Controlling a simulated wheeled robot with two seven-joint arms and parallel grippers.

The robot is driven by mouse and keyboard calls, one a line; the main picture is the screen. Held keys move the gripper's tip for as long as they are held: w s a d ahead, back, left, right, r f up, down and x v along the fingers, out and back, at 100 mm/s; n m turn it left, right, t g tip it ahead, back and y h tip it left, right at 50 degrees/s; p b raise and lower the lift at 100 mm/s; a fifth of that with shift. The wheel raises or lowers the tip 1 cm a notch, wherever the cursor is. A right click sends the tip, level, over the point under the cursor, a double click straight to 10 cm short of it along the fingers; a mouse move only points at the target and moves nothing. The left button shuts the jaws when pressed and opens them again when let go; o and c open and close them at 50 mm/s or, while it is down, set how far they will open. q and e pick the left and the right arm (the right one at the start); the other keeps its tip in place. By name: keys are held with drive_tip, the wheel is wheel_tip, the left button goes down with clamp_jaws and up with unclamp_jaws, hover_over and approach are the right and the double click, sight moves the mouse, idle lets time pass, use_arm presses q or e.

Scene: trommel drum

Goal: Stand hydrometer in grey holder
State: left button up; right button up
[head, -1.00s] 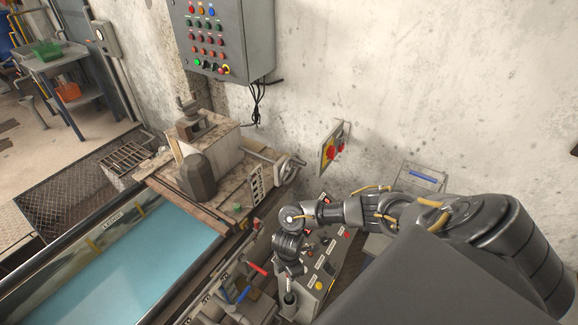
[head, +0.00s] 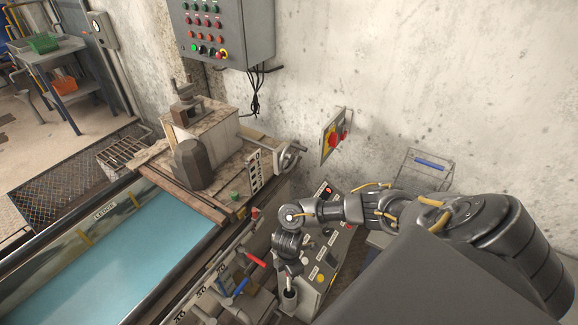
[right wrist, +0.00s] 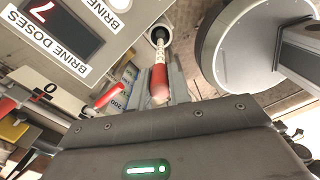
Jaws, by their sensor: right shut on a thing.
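The hydrometer shows in the right wrist view, with a red bulb (right wrist: 158,84) and a pale stem with dark markings (right wrist: 160,50). My right gripper (right wrist: 160,92) is shut on it around the red part. The far end of the stem is at the dark round mouth of the grey holder (right wrist: 158,33); I cannot tell how deep it sits. In the head view my right gripper (head: 290,268) points down just above the holder (head: 289,298), beside the control panel. My left gripper is not in view.
A sloped control panel with a brine-dose display (right wrist: 55,28) is close beside the holder. Red (head: 255,259) and blue (head: 240,287) levers stand to the left in the head view. A blue-surfaced tank (head: 120,260) lies further left. A wall and red-yellow switch (head: 333,137) are behind.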

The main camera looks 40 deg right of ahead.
wheel_tip(320, 180, down, 7)
drive_tip(key=b, duration=0.4)
drive_tip(key=shift+r, duration=0.2)
idle(0.3)
drive_tip(key=o, duration=0.8)
drive_tip(key=shift+r, duration=0.1)
wheel_tip(320, 180, up, 11)
drive_tip(key=p, duration=0.3)
drive_tip(key=shift+a+f, duration=0.1)
drive_tip(key=shift+f, duration=0.1)
